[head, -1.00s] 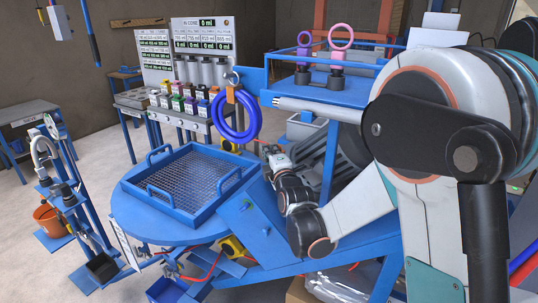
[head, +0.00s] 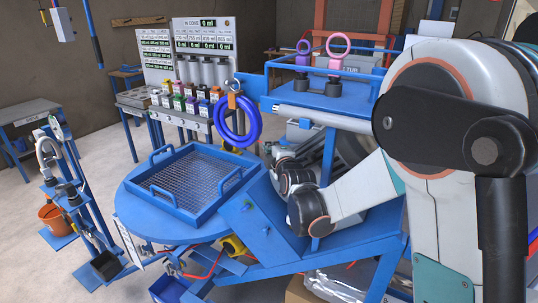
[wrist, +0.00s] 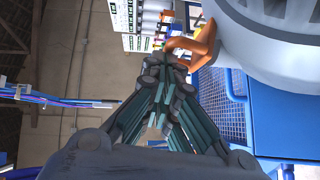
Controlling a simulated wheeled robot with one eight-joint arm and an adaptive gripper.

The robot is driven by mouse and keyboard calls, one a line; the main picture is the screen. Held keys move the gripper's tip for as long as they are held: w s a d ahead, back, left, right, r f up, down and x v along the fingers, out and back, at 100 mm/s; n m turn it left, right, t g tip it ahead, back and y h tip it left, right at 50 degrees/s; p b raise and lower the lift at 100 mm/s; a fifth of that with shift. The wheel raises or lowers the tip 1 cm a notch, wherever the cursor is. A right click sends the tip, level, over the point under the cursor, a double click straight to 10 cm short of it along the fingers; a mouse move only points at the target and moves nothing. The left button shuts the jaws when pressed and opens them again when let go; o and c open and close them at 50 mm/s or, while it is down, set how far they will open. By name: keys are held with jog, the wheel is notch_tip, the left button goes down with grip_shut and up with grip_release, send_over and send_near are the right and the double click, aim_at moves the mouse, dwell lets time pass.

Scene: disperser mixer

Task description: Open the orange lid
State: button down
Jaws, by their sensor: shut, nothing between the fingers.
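An orange curved handle-like part (wrist: 195,48), which looks like part of the orange lid, shows in the wrist view beside a large pale grey round body (wrist: 270,30). My gripper (wrist: 172,62) is shut and empty, with its fingertips close to the orange part's left end. I cannot tell whether they touch it. The rest of the lid is outside the wrist view. In the head view my gripper is mostly hidden behind my own wrist, and I cannot make out the lid there.
A blue tray with a mesh floor (head: 157,205) sits on a round blue table left of my arm. A blue ring (head: 237,143) hangs behind it. Blue frame bars and a shelf with pink and purple ring-topped parts (head: 337,45) stand close to my arm.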

jog(key=w+r+m+g+p, duration=0.1)
jog(key=d+r+m+g+p, duration=0.1)
jog(key=p, duration=0.1)
jog(key=shift+w+d+r+g, duration=0.15)
jog(key=shift+w+g, duration=0.15)
jog(key=shift+w, duration=0.1)
jog(key=shift+w+d+r+p, duration=0.15)
jog(key=shift+w+d+p, duration=0.1)
jog(key=shift+w+p, duration=0.15)
jog(key=shift+w, duration=0.1)
jog(key=shift+r, duration=0.15)
jog(key=shift+r+p, duration=0.45)
jog(key=shift+r, duration=0.25)
